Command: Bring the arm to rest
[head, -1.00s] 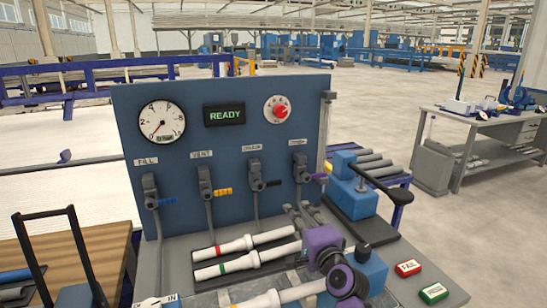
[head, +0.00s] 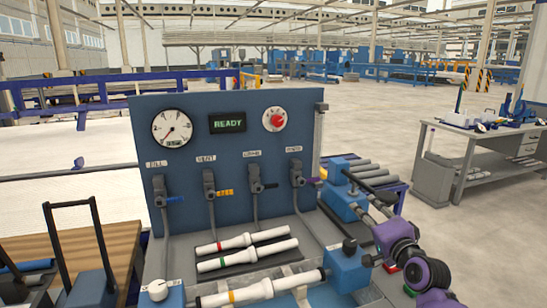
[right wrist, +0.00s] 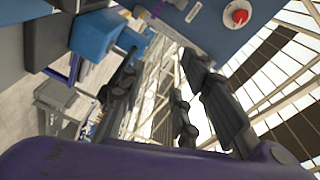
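My right arm, purple and dark grey, comes in at the lower right of the head view. Its right gripper (head: 374,212) is raised in front of the blue clamp block at the bench's right side. In the right wrist view the two dark fingers of the right gripper (right wrist: 160,80) stand apart with nothing between them. I cannot tell from the head view whether the gripper touches anything. My left gripper is not in view.
A blue panel (head: 230,122) with gauge, READY display (head: 227,122), red-knobbed dial and several valves stands behind the bench. Two white pipes (head: 247,255) lie in front of it; another pipe (head: 262,290) lies nearer. A black-handled frame (head: 100,245) stands left. Grey pipes (head: 370,172) lie behind right.

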